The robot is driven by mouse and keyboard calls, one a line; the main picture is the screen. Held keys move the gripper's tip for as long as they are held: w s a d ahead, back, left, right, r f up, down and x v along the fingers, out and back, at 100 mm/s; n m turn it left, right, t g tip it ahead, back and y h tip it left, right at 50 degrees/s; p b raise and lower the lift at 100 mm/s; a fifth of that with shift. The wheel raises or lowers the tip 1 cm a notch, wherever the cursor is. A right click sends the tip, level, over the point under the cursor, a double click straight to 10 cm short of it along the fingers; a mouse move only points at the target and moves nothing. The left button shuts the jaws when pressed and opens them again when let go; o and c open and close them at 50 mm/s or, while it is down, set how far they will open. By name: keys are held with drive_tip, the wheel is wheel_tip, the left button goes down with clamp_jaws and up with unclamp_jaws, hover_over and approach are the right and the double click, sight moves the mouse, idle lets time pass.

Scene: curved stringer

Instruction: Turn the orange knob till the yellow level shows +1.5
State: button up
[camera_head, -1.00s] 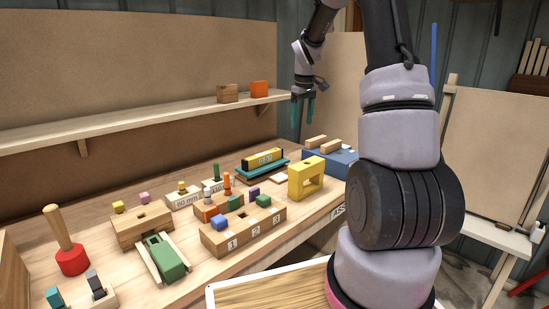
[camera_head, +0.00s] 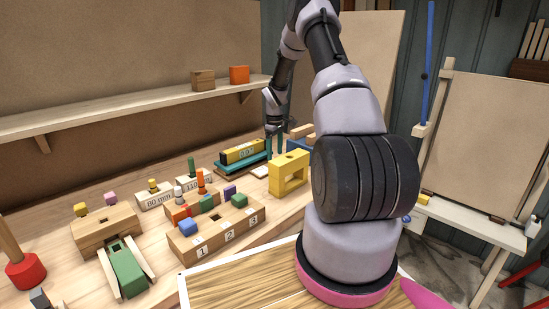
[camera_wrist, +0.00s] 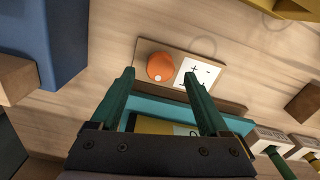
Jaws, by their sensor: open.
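The orange knob (camera_wrist: 160,66) is round with a small pale dot near its lower edge. It sits on a small wooden board beside a white plate (camera_wrist: 196,74) with plus and minus marks. The yellow level (camera_head: 241,152) lies on a teal base (camera_head: 232,166); its dark display is too small to read surely. In the wrist view the level (camera_wrist: 160,125) shows partly behind my gripper. My gripper (camera_wrist: 159,73) is open and empty, its green fingertips to either side of the knob in that view. I cannot tell the height gap. In the head view my gripper (camera_head: 275,148) hides the knob.
A blue block (camera_wrist: 45,40) with wooden pieces is close by. A numbered wooden block (camera_head: 215,232) and several pegs and cubes stand to the left. A shelf (camera_head: 120,112) runs along the back wall.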

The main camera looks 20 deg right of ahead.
drive_tip(key=shift+f, duration=1.35)
clamp_jaws()
drive_tip(key=shift+m, duration=0.5)
drive_tip(key=m, duration=0.4)
drive_tip(key=shift+m, duration=0.4)
drive_tip(key=m, duration=0.5)
drive_tip(key=shift+m, duration=0.7)
